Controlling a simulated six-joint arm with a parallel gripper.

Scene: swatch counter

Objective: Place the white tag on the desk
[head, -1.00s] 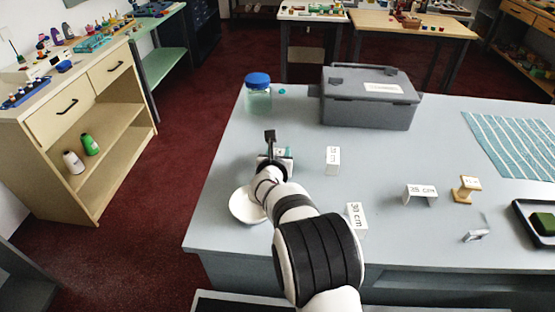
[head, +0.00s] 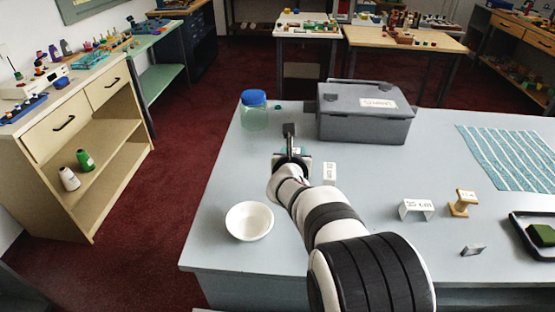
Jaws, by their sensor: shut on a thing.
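My gripper (head: 291,152) is over the back left part of the grey desk (head: 225,180), between the blue-lidded jar and the grey box. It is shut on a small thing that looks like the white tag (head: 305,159).
A white bowl (head: 249,221) stands left of my arm. A blue-lidded jar (head: 254,112) and grey box (head: 366,113) stand behind. Printed white stands (head: 330,173) (head: 416,209), a wooden stand (head: 462,203) and a striped cloth (head: 510,158) are right.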

